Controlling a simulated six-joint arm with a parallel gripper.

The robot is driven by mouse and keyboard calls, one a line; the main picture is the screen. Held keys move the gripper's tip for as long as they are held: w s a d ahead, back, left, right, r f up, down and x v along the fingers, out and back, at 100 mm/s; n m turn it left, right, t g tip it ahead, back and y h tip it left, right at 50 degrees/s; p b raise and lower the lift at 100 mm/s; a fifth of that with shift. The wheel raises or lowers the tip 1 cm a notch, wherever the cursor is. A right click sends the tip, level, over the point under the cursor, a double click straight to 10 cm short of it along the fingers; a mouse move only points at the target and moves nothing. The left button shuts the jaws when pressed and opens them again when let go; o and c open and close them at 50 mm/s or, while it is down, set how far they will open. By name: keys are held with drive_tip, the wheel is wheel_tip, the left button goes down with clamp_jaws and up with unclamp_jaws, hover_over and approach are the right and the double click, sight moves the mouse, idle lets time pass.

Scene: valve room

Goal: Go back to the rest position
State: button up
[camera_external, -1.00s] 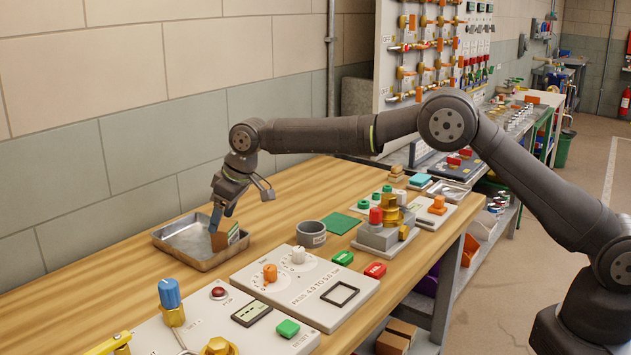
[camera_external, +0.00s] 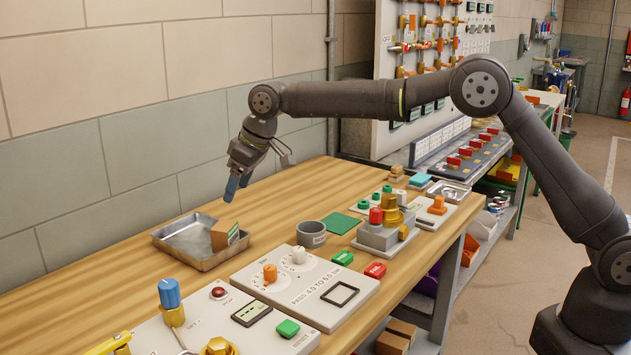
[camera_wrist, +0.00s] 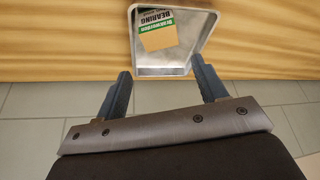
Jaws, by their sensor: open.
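My gripper (camera_external: 233,187) is open and empty in the air above the back of the wooden table. It also shows in the wrist view (camera_wrist: 160,88), with its two blue-grey fingers apart. A small brown box (camera_external: 224,235) with a green and white label sits in the right part of a shallow metal tray (camera_external: 170,244), below and apart from my gripper. In the wrist view the box (camera_wrist: 160,38) reads "BEARING" and lies in the tray (camera_wrist: 160,71) beyond my fingertips.
A grey round cup (camera_external: 311,233) and a green mat (camera_external: 341,223) stand right of the tray. The wall (camera_external: 80,170) runs behind the table.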

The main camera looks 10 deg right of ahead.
sight(225, 225)
drive_tip(key=x, duration=1.3)
drive_tip(key=shift+s+d, duration=0.1)
drive_tip(key=shift+d, duration=0.05)
drive_tip(key=r, duration=0.5)
drive_tip(key=shift+w+d+r, duration=0.1)
drive_tip(key=shift+w+d, duration=0.1)
drive_tip(key=shift+d, duration=0.1)
drive_tip(key=w+d+r, duration=0.6)
drive_tip(key=d+r, duration=0.1)
drive_tip(key=d, duration=0.3)
drive_tip(key=w+d+f+m+t+h, duration=0.2)
drive_tip(key=w+d+m, duration=0.5)
drive_tip(key=d, duration=0.5)
drive_tip(key=s+a+f, duration=0.1)
drive_tip(key=a+f, duration=0.1)
drive_tip(key=a, duration=0.1)
drive_tip(key=s+a+f, duration=0.1)
drive_tip(key=a+f, duration=0.1)
drive_tip(key=a, duration=0.1)
drive_tip(key=s+a+f, duration=0.2)
drive_tip(key=a, duration=0.1)
drive_tip(key=shift+a, duration=0.35)
drive_tip(key=shift+s+a+f, duration=0.15)
drive_tip(key=shift+a+f, duration=0.25)
drive_tip(key=shift+r, duration=0.1)
